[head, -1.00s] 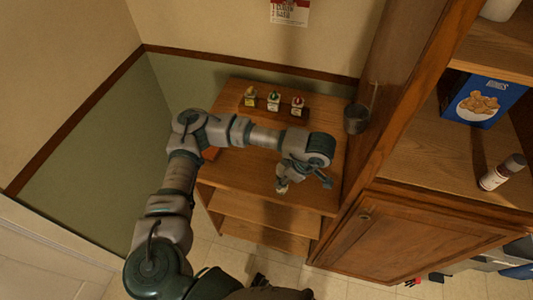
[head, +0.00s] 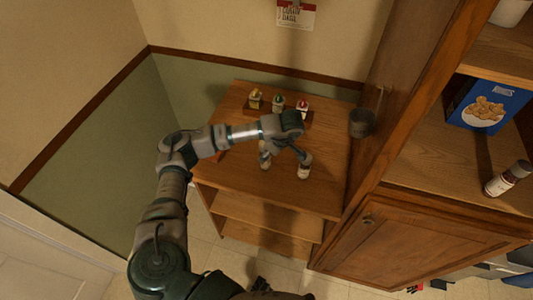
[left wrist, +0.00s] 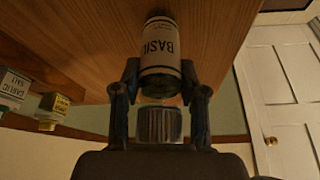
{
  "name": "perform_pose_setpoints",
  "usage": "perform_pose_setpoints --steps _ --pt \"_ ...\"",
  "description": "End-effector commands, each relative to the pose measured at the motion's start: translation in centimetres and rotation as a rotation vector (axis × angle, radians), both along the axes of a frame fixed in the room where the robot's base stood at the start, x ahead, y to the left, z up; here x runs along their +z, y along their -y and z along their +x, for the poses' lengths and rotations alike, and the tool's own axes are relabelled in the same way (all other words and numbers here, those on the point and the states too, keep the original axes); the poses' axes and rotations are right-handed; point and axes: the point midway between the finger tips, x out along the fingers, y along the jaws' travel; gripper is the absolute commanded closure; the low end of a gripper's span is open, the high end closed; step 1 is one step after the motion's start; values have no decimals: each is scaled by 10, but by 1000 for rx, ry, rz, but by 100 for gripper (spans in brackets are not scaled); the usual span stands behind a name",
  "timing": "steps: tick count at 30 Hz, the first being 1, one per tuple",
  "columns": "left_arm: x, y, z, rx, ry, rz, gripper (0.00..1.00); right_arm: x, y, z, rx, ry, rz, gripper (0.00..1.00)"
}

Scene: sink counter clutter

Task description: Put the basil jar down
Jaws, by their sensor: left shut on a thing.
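My left gripper (head: 272,148) is over the top of a wooden shelf unit (head: 240,185), in front of a small rack. It is shut on the basil jar (head: 265,162). In the left wrist view the basil jar (left wrist: 160,50) has a white label reading BASIL and a ribbed grey cap. The fingers of my left gripper (left wrist: 160,72) press on its two sides, and the cap is towards the palm. Whether the jar's base touches the wood is hard to tell. My right gripper does not show.
The rack behind holds a yellow-topped jar (head: 255,98), a green-topped jar (head: 278,102) and a red-topped jar (head: 303,105). A dark cup (head: 361,123) is by the cabinet. The front left of the top is clear.

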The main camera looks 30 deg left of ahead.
Motion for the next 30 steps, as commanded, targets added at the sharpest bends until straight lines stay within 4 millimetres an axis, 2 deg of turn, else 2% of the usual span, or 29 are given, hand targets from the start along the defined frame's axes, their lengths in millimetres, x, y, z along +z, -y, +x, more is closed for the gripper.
perform_pose_setpoints --steps 5,6,8,9,20,23,30 --pt "0 1 0 0 1 0 97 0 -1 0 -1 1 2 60" --pt "0 1 0 0 1 0 50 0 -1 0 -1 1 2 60" --pt "0 1 0 0 1 1 35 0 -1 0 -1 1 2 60" --pt "0 1 0 0 1 1 33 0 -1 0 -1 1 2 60" --pt "6 3 1 -1 3 -1 33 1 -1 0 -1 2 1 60" --pt "21 8 1 -1 6 -1 33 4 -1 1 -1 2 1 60" --pt "72 29 3 -2 9 1 33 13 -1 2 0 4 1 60"
